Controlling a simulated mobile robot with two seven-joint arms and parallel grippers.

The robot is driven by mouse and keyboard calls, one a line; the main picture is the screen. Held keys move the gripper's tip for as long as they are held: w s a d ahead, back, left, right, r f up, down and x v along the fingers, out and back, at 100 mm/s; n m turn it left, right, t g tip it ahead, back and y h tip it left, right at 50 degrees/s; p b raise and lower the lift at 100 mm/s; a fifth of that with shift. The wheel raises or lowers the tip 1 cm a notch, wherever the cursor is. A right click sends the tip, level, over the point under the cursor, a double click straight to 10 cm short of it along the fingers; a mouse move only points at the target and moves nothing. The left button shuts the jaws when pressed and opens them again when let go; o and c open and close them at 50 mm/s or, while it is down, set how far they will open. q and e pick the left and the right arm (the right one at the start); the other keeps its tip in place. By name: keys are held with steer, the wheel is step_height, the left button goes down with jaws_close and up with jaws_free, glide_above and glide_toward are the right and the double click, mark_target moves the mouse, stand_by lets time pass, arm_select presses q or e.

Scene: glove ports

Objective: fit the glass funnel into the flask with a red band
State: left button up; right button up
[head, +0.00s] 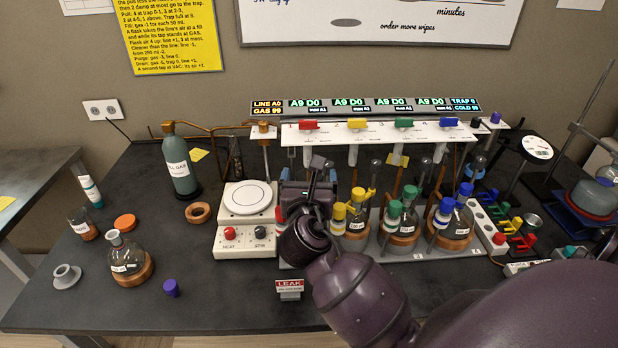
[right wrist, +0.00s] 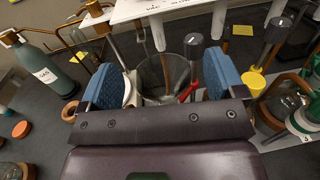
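My right gripper (head: 308,175) is at the first station of the rack, left of the yellow-capped flask, and covers most of what stands there. In the right wrist view its two blue fingers (right wrist: 160,85) are spread apart. Between them is a clear glass piece (right wrist: 160,72) with a wide round mouth, apart from both fingers as far as I can see; whether it is the glass funnel I cannot tell. A red part (right wrist: 189,91) shows beside it. A round flask (head: 128,262) sits in a cork ring at the left; I cannot make out a red band on it. My left gripper is out of view.
Flasks with yellow, green and blue caps (head: 352,222) stand right of my right gripper, under a white manifold (head: 375,133). A hotplate (head: 247,198) and green gas bottle (head: 179,165) stand to the left.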

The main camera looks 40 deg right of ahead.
steer(key=shift+r, duration=0.55)
steer(key=v, duration=1.2)
steer(key=shift+b, duration=0.45)
